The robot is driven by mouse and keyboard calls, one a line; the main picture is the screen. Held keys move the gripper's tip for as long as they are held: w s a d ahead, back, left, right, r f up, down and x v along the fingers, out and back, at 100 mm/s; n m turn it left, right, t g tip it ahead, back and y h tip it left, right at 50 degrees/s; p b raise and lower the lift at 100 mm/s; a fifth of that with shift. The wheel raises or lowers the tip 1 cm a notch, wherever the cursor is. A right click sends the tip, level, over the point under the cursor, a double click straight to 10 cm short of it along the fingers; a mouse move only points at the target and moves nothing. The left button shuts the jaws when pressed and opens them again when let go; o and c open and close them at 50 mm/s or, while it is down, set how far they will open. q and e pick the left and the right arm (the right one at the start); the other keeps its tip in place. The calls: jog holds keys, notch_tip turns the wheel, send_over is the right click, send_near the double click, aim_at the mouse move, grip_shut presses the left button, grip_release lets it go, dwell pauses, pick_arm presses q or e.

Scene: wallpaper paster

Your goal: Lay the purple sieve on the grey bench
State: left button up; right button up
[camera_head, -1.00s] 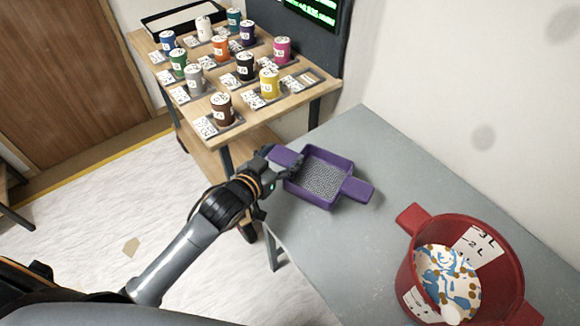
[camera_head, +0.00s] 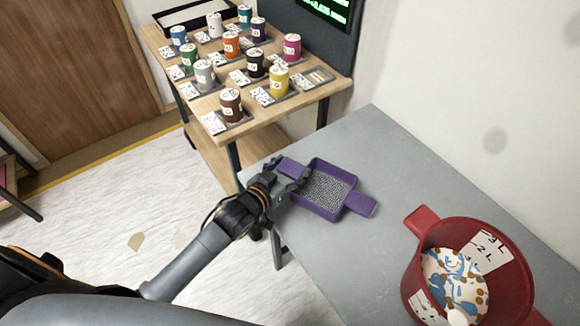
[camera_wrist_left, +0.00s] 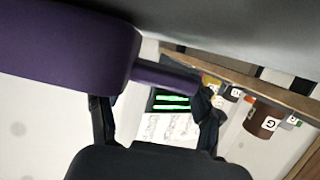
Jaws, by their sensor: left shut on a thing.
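The purple sieve (camera_head: 327,190), a shallow rectangular tray with grey mesh and a handle at each end, is over the left part of the grey bench (camera_head: 400,165). My left gripper (camera_head: 290,172) is shut on its left handle. The sieve looks roughly level and very near the bench top; whether it touches cannot be told. In the left wrist view the sieve (camera_wrist_left: 70,50) fills the upper left, its handle between my fingers, with the grey bench surface (camera_wrist_left: 230,20) along the top. My right gripper is not in view.
A red pot (camera_head: 425,235) with patterned contents stands on the bench at lower right. A wooden table (camera_head: 200,105) with several coloured cans stands beyond the bench's left end. The bench between sieve and pot, and behind the sieve, is clear.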

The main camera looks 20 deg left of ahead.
pick_arm(q)
jog(key=shift+f, duration=0.15)
jog(key=o, duration=1.3)
jog(key=shift+c, duration=0.2)
jog(key=shift+r, duration=0.35)
jog(key=v, duration=1.2)
jog(key=shift+r, duration=0.35)
jog(key=shift+a+f, duration=0.1)
